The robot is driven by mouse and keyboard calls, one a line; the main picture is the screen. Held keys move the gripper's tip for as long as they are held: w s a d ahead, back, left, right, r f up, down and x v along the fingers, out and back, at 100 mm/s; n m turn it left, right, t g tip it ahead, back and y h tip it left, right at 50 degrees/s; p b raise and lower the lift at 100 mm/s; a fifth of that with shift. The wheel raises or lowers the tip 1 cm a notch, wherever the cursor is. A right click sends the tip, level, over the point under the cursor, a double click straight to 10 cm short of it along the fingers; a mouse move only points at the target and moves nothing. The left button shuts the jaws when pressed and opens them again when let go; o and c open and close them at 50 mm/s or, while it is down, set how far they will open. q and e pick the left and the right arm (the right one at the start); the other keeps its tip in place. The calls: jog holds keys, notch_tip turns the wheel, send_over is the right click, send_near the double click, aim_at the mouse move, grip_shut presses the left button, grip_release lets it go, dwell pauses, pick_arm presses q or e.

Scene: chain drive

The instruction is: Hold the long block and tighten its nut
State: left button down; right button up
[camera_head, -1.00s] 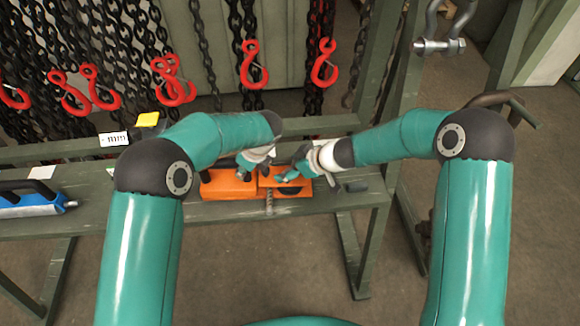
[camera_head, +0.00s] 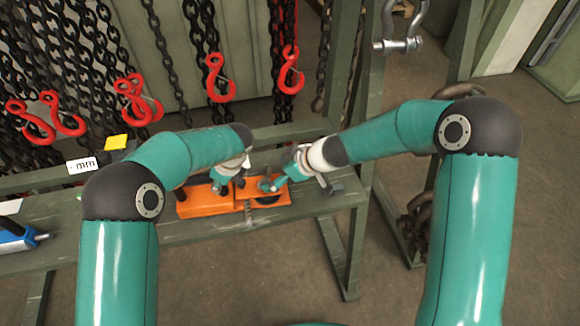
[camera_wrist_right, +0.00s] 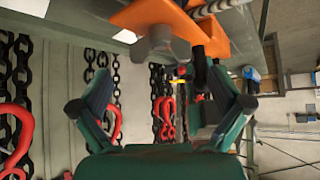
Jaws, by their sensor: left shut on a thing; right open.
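An orange tool with a long block (camera_head: 205,202) lies on the green bench in the head view. A short chain hangs from its front. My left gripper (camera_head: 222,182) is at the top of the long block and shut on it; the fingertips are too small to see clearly. My right gripper (camera_head: 268,184) is beside the orange tool's right part. In the right wrist view my right gripper (camera_wrist_right: 163,100) is open, with nothing between its fingers. A grey nut (camera_wrist_right: 155,46) under the orange block (camera_wrist_right: 185,22) shows just beyond them.
The green bench (camera_head: 105,212) carries a blue tool (camera_head: 14,236) at the left and a yellow item (camera_head: 117,143). Chains with red hooks (camera_head: 220,78) hang behind the bench. A large shackle (camera_head: 398,45) hangs at the upper right.

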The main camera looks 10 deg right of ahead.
jog(key=v, duration=0.6)
jog(key=shift+s+d+r, duration=0.2)
jog(key=shift+d+r, duration=0.05)
jog(key=c, duration=0.3)
jog(key=shift+s+a, duration=0.2)
jog(key=shift+a, duration=0.05)
jog(key=c, duration=0.3)
jog(key=n, duration=0.1)
jog(key=s+a+r+n+g+y, duration=0.1)
jog(key=shift+a+r+n, duration=0.1)
jog(key=shift+r+n, duration=0.05)
jog(key=shift+n, duration=0.25)
jog(key=c, duration=0.6)
jog(key=n, duration=0.1)
jog(key=r+n+g, duration=0.1)
jog(key=n, duration=0.1)
jog(key=w+r+n+g, duration=0.1)
jog(key=shift+d+r+n, duration=0.1)
jog(key=shift+d+n, duration=0.15)
jog(key=shift+n, duration=0.15)
jog(key=shift+c, duration=0.2)
jog(key=n+g+h, duration=0.2)
jog(key=n+h, duration=0.6)
jog(key=n, duration=0.3)
send_near(269, 168)
notch_tip(269, 168, down, 11)
jog(key=shift+d+r, duration=0.1)
jog(key=shift+r, duration=0.1)
